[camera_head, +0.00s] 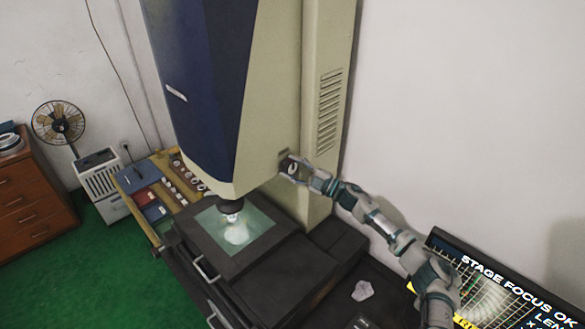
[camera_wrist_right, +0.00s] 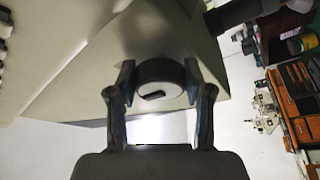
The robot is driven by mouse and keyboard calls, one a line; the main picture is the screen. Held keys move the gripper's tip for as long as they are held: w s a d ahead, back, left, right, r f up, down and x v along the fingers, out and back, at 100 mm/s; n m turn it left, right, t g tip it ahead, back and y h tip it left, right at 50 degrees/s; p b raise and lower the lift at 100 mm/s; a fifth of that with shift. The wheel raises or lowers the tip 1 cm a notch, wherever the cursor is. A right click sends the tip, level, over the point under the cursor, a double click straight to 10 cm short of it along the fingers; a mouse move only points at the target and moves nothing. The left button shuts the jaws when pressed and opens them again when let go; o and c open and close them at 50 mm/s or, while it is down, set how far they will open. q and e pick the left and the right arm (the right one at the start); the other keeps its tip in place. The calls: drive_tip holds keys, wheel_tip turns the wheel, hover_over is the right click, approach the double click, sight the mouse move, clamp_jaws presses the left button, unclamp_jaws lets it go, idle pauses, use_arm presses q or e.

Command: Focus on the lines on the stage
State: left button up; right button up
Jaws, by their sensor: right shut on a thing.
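The tall blue and cream measuring machine (camera_head: 262,95) stands in the middle of the head view. Its lens (camera_head: 231,206) points down over the lit glass stage (camera_head: 257,222), where a bright patch shows; I cannot make out lines on it. My right gripper (camera_head: 288,168) is at the machine's right side, shut on a dark round knob (camera_wrist_right: 160,82), with one finger on either side of it in the wrist view. The screen (camera_head: 490,290) at the lower right shows a grid and the words "STAGE FOCUS OK". My left gripper is not in view.
A wooden bench (camera_head: 182,201) with small rings and blue and red boxes is behind the stage, to the left. A fan (camera_head: 58,122), a white heater unit (camera_head: 102,184) and a brown drawer cabinet (camera_head: 30,200) stand further left. A crumpled pale piece (camera_head: 362,290) lies on the dark surface.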

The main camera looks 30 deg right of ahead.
drive_tip(key=o, duration=1.2)
drive_tip(key=shift+c, duration=0.2)
drive_tip(key=v, duration=1.2)
drive_tip(key=shift+f, duration=0.15)
